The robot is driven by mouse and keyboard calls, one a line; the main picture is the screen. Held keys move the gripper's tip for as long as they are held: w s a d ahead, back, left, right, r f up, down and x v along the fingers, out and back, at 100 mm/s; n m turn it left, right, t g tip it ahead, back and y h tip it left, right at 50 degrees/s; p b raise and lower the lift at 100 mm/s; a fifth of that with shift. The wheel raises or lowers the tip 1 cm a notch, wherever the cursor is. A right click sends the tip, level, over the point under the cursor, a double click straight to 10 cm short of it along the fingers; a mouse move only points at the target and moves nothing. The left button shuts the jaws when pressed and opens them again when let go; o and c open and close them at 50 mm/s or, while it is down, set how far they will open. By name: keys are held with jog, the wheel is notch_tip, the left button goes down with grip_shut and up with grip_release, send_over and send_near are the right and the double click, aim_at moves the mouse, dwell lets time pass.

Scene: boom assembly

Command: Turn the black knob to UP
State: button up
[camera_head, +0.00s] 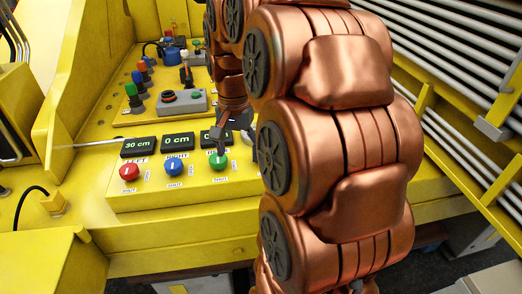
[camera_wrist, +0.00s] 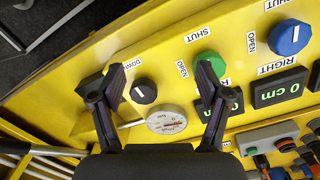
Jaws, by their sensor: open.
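The black knob (camera_wrist: 144,91) shows in the wrist view on the yellow panel, between my gripper's two fingers but nearer the left one. A short white mark is on its face, and a partly covered label that seems to read DOWN is beside it. No UP label can be made out. My gripper (camera_wrist: 160,84) is open and holds nothing; its right fingertip overlaps the green knob (camera_wrist: 219,62) in the picture. Whether either finger touches the panel cannot be told. In the head view my gripper (camera_head: 234,125) is partly hidden by my arm, and the black knob is hidden.
A round gauge (camera_wrist: 167,119) sits beside the black knob. A blue knob (camera_head: 174,167), a red knob (camera_head: 129,171) and displays (camera_head: 178,142) line the panel. A grey box (camera_head: 181,102) with buttons and levers stands behind. Yellow railings with grey pipes (camera_head: 455,50) are at right.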

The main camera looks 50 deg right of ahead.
jog(key=d+m, duration=0.1)
jog(key=d, duration=0.2)
jog(key=d+m, duration=0.1)
jog(key=d, duration=0.2)
jog(key=w+d+r+m, duration=0.1)
jog(key=d+m, duration=0.1)
jog(key=d, duration=0.1)
jog(key=shift+d, duration=0.25)
jog(key=shift+f+p, duration=1.1)
jog(key=shift+f, duration=2.8)
jog(key=c, duration=1.2)
jog(key=shift+o, duration=0.2)
